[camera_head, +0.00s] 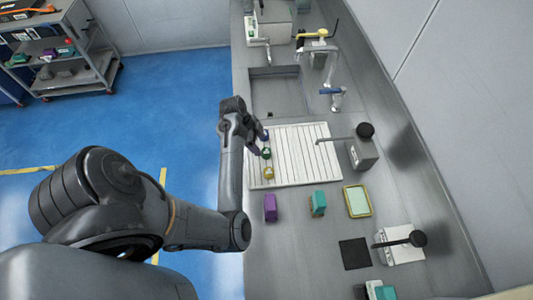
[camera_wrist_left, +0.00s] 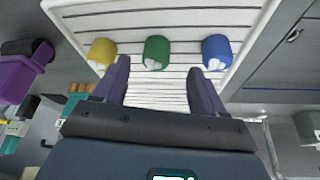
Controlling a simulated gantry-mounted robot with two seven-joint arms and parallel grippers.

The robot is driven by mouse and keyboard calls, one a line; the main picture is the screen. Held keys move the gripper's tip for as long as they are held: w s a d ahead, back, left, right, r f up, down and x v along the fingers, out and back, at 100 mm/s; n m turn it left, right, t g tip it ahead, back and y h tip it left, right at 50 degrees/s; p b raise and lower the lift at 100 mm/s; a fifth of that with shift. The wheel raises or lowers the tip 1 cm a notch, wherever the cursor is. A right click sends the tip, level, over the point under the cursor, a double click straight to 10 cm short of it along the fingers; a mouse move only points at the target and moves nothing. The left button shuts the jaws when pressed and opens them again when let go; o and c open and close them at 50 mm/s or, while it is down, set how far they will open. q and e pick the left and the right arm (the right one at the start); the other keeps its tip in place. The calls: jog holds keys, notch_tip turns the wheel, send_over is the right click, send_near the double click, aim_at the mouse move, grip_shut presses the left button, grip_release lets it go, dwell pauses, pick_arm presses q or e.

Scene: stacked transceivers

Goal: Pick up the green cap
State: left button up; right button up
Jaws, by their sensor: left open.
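The green cap (camera_wrist_left: 157,52) lies on the white slatted rack in the left wrist view, between a yellow cap (camera_wrist_left: 102,53) and a blue cap (camera_wrist_left: 216,52). In the head view the green cap (camera_head: 266,153) shows near the rack's left edge, with the blue cap (camera_head: 265,135) behind it and the yellow cap (camera_head: 268,172) in front. My left gripper (camera_wrist_left: 155,80) is open and empty, its fingers pointing toward the caps and apart from them. In the head view my left gripper (camera_head: 256,148) is beside the caps at the rack's left edge. My right gripper is not in view.
The slatted rack (camera_head: 305,155) stands on the grey counter (camera_head: 330,240). A sink (camera_head: 275,92) with taps lies behind. A grey device (camera_head: 363,152) stands to the right.

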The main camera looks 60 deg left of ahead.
aim_at(265, 150)
pick_arm(q)
jog(key=shift+d+x, duration=0.2)
jog(key=shift+x, duration=1.25)
jog(key=shift+d+x, duration=0.15)
jog(key=shift+x, duration=1.3)
jog(key=shift+r, duration=0.1)
jog(key=shift+c, duration=0.3)
jog(key=c, duration=1.1)
